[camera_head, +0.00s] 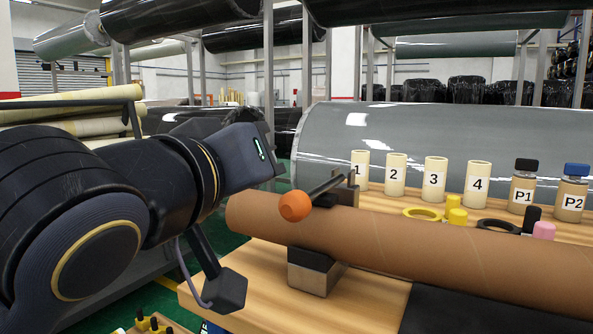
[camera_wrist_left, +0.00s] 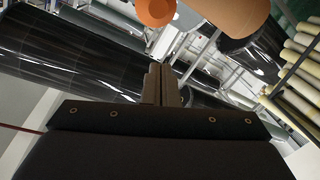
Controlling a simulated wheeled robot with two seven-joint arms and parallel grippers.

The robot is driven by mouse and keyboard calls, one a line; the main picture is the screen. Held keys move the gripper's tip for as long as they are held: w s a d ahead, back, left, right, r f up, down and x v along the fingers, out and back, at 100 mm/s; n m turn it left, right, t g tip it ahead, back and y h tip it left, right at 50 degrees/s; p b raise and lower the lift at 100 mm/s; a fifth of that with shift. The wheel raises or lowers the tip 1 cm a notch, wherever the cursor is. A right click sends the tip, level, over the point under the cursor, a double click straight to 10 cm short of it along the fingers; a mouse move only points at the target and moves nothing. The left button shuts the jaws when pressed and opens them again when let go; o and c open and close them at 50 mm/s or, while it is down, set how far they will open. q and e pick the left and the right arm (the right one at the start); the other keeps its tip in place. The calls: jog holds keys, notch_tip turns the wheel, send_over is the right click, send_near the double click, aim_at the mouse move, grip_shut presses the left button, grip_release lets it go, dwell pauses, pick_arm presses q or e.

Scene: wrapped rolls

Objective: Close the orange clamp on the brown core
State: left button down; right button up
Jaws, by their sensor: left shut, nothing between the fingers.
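The brown core (camera_head: 430,243) is a long cardboard tube lying across the wooden bench. The orange clamp knob (camera_head: 295,205) sits at the near end of a dark lever (camera_head: 327,186) that reaches over the core from a bracket (camera_head: 346,191) behind it. In the left wrist view the orange knob (camera_wrist_left: 156,11) and the core's end (camera_wrist_left: 232,14) show at the top edge. My left gripper (camera_wrist_left: 161,70) is shut and empty, with the knob beyond its fingertips. In the head view its arm comes in left of the knob; the fingers are not clear there. My right gripper is not in view.
A dark-topped block (camera_head: 315,272) stands under the core. Behind it are numbered cylinders (camera_head: 434,180), bottles P1 (camera_head: 523,188) and P2 (camera_head: 571,190), a yellow ring (camera_head: 422,213) and a black ring (camera_head: 497,226). A large grey wrapped roll (camera_head: 420,135) lies behind these.

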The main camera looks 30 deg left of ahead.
pick_arm(q)
jog(key=s+d+f, duration=0.2)
jog(key=s+f, duration=0.1)
jog(key=s, duration=0.6)
jog(key=shift+f+p, duration=0.35)
jog(key=shift+p, duration=0.1)
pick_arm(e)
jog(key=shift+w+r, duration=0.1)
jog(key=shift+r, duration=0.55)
